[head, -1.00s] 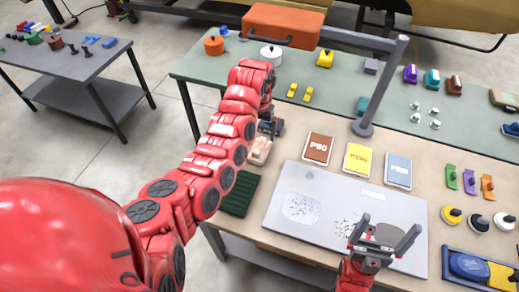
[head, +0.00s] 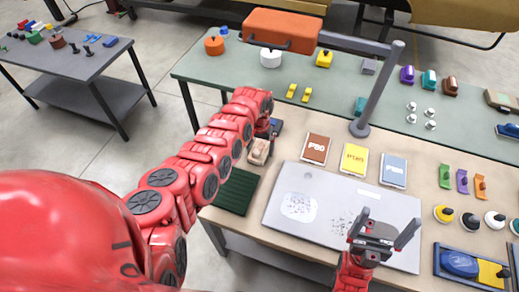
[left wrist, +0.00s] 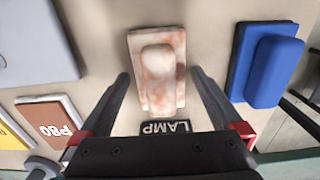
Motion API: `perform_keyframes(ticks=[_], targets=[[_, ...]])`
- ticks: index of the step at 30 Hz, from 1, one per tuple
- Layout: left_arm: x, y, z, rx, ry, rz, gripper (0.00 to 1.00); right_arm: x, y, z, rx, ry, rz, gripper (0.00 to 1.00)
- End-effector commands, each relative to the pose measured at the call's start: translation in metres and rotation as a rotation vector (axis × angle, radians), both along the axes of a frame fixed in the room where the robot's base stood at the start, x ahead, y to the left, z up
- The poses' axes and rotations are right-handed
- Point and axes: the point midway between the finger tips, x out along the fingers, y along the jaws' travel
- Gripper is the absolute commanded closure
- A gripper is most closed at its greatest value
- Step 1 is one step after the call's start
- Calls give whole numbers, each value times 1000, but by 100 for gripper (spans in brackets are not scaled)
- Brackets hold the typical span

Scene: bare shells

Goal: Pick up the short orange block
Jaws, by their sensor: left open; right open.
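A small orange block (head: 481,187) with a raised grip stands at the right of the tan worktop, at the end of a row with a purple (head: 462,181) and a green block (head: 445,175). My left gripper (head: 266,131) is far to its left, open and empty over a beige, orange-stained block (head: 260,152). In the left wrist view this stained block (left wrist: 158,70) shows between the open fingers (left wrist: 160,76); whether they are down around it I cannot tell. My right gripper (head: 384,234) is open and empty over the grey board's front edge.
A grey board (head: 385,215) covers the middle of the worktop, with sandpaper sheets behind it. A lamp post (head: 378,88) rises behind them. A dark green pad (head: 237,191) lies at left. A blue block (left wrist: 270,65) stands beside the stained one.

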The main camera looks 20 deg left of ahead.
Motion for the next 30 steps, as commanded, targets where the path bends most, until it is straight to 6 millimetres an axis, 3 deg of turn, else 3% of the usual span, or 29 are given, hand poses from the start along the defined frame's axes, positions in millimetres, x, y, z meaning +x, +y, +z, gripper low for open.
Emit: perform_keyframes(ticks=[5,6,19,30], targets=[[0,0,0,0,0,1,0,0,0,0,0,0,0,0],[0,0,0,0,0,1,4,0,0,0,0,0,0,0],[0,0,0,0,1,1,81,0,0,0,0,0,0,0],[0,0,2,0,0,0,82,0,0,-1,0,0,0,0]])
